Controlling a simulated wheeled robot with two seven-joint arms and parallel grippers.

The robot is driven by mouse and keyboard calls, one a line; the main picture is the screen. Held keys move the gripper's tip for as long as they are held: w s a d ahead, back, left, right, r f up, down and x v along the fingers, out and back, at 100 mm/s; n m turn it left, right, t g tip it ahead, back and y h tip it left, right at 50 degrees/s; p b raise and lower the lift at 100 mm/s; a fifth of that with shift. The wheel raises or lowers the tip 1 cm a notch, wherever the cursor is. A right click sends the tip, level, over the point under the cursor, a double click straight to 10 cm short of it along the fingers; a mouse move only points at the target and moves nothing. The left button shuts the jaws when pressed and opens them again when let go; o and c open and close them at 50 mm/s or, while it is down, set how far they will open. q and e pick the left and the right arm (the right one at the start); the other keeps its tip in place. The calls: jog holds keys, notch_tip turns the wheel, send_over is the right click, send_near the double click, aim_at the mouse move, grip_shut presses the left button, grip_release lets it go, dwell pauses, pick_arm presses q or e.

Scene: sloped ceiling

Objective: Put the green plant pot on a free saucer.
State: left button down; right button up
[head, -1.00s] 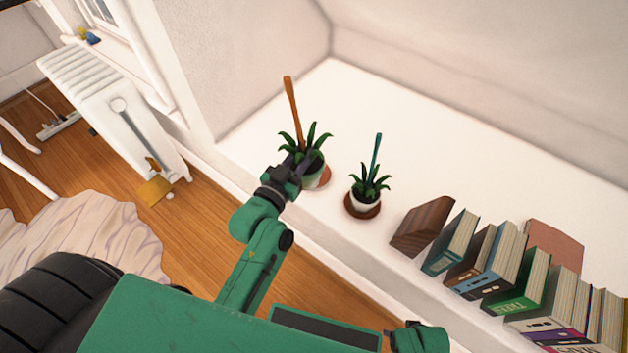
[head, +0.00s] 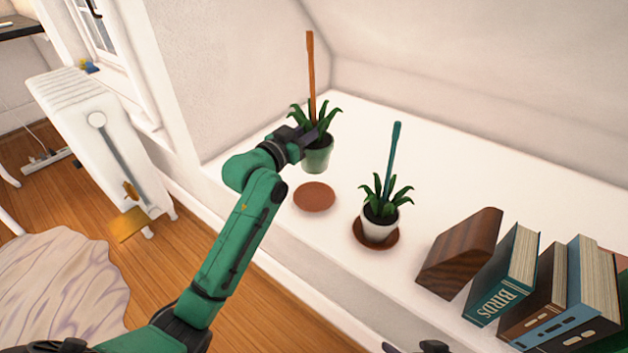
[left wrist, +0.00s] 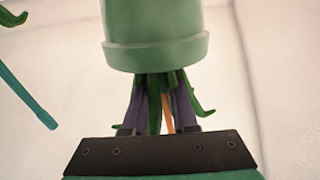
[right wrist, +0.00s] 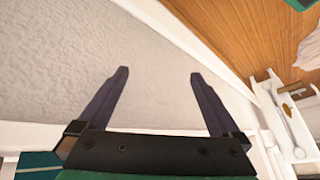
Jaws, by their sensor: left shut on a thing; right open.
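The green plant pot (head: 316,160), with spiky leaves and an orange-brown stick, appears to hang above the white ledge. It is upside down in the left wrist view (left wrist: 155,40). My left gripper (head: 310,138) is shut on it near the rim, among the leaves; its fingers also show in the left wrist view (left wrist: 163,105). A bare brown saucer (head: 314,197) lies just below the pot in the head view, apart from it. A second brown saucer (head: 377,240) holds a white pot (head: 379,227) with a teal stick. My right gripper (right wrist: 158,75) is open and empty.
A dark wooden block (head: 460,252) and a leaning row of books, including a teal one (head: 503,275), stand right of the white pot. The ledge (head: 470,170) behind is clear. A white radiator (head: 100,150) stands at the left on the wooden floor.

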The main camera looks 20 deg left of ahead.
aim_at(314, 168)
pick_arm(q)
notch_tip(314, 168, down, 8)
jog(key=b, duration=0.2)
jog(key=shift+f+b, duration=0.2)
jog(key=shift+b, duration=0.1)
jog(key=shift+f, duration=0.35)
notch_tip(314, 168, down, 3)
jog(key=shift+f+b, duration=0.15)
jog(key=shift+b, duration=0.6)
pick_arm(e)
jog(key=w+a+f+m+t+y, duration=0.1)
jog(key=a+f+t+y, duration=0.2)
jog(key=a, duration=0.4)
jog(key=f+t, duration=0.1)
jog(key=t, duration=0.1)
jog(key=shift+w+a+t, duration=0.2)
jog(key=shift+a+t, duration=0.1)
jog(key=shift+a, duration=0.05)
pick_arm(q)
jog(key=c, duration=0.7)
grip_release()
jog(key=shift+f, duration=0.1)
